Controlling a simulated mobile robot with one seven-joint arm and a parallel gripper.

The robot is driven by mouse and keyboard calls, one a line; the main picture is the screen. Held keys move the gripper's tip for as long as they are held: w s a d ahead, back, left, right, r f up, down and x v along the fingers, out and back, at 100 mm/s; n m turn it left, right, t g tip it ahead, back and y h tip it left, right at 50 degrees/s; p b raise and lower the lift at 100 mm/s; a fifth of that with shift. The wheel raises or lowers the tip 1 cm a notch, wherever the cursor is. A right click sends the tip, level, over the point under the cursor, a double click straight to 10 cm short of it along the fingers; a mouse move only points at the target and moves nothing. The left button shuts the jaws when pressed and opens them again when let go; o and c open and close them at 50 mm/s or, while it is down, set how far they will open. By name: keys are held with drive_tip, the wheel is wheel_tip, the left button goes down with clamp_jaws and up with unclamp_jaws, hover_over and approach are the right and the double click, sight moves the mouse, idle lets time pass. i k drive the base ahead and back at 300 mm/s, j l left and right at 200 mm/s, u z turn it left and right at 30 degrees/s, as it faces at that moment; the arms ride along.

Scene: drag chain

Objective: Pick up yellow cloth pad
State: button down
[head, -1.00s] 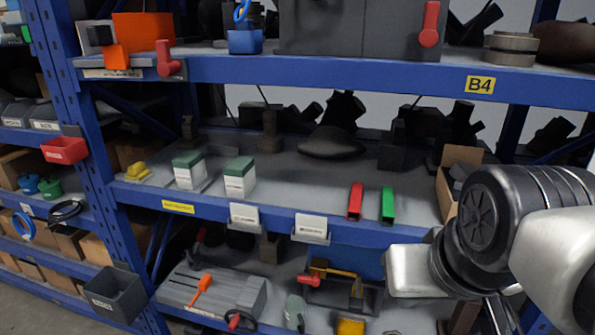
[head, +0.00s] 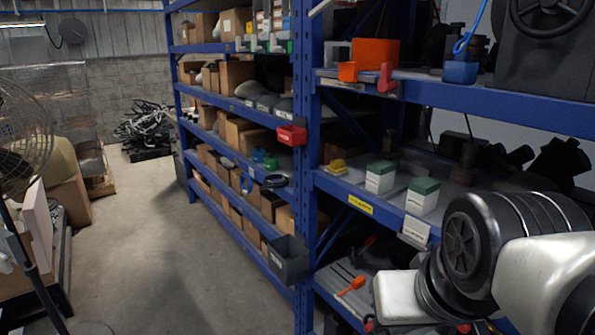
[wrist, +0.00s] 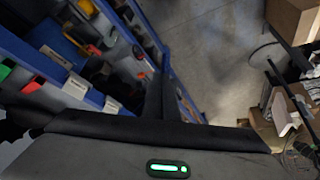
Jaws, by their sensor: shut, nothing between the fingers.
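The yellow cloth pad (head: 337,167) is small and folded-looking. In the head view it lies on the middle shelf (head: 345,185) of the blue rack, near its left upright, left of two white boxes with green tops. My gripper's dark fingers (wrist: 161,92) are together and empty in the wrist view. They are well away from the pad, and I cannot pick the pad out surely in that view. In the head view my arm is at the lower right, and the fingers are not clearly seen.
White-and-green boxes (head: 379,177) and (head: 422,196) stand right of the pad. A red bin (head: 291,135) and a grey bin (head: 287,258) jut out near the blue upright (head: 307,200). The aisle floor (head: 160,240) is open; a fan (head: 25,140) stands at far left.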

sight(337, 169)
drive_tip(key=i+j+z, duration=0.1)
drive_tip(key=i+j, duration=0.15)
drive_tip(key=i+j+z, duration=0.1)
drive_tip(key=j, duration=0.25)
drive_tip(key=i+j+z, duration=0.1)
drive_tip(key=i+j, duration=0.2)
drive_tip(key=i+j+z, duration=0.1)
drive_tip(key=j, duration=0.25)
drive_tip(key=i+j+z, duration=0.15)
drive_tip(key=i+j, duration=0.15)
drive_tip(key=i+j+z, duration=0.1)
drive_tip(key=j, duration=0.3)
drive_tip(key=i+j, duration=0.15)
drive_tip(key=j, duration=0.2)
drive_tip(key=i+j, duration=0.35)
drive_tip(key=j, duration=0.3)
drive_tip(key=i+z, duration=0.3)
drive_tip(key=i, duration=0.2)
